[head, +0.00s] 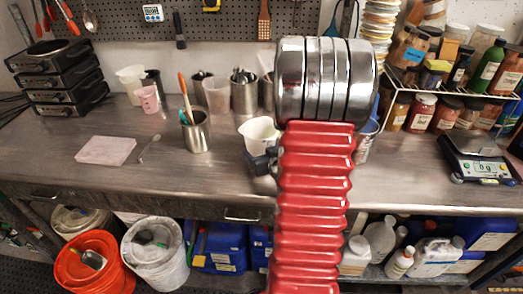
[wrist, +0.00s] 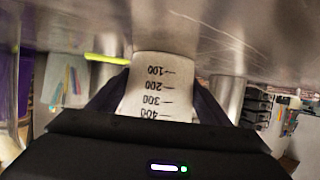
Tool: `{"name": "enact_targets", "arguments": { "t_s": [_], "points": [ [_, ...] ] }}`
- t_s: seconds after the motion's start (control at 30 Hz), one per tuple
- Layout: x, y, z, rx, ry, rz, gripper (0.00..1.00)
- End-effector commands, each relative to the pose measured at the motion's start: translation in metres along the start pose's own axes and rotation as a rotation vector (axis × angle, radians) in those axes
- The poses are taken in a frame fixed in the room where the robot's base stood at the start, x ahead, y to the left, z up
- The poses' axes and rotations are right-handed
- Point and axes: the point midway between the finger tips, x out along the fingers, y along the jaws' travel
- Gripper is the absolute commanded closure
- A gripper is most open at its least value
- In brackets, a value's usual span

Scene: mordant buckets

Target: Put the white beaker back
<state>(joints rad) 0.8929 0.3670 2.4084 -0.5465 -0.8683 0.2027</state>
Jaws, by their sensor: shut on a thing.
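The white beaker (head: 258,133) shows in the head view just left of my red arm, over the bench. Its lower part is hidden by my dark gripper (head: 263,162). In the wrist view the white beaker (wrist: 160,88) sits between the two dark fingers of my gripper (wrist: 158,100), with its printed scale facing the camera and upside down in the picture. My gripper is shut on the beaker. I cannot tell whether its base touches the bench.
Behind stand a metal cup of tools (head: 196,132), a translucent beaker (head: 216,95), a white jug (head: 131,82) and a pink cup (head: 148,99). A pink block (head: 106,150) lies left. A scale (head: 478,160) and jars are right. The bench's front left-middle is clear.

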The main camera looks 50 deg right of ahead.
Motion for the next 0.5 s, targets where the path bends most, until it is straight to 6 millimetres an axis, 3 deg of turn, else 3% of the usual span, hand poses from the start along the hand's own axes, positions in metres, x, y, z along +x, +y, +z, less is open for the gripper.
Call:
{"name": "enact_targets", "arguments": {
  "t_s": [0.27,0.3,0.5],
  "points": [
    [0.0009,0.0000,0.0014,0.000,0.001,0.000,0.89],
    [0.0008,-0.0001,0.0019,0.000,0.000,0.000,0.26],
    [0.0007,-0.0001,0.0016,0.000,0.000,0.000,0.12]
  ]
}}
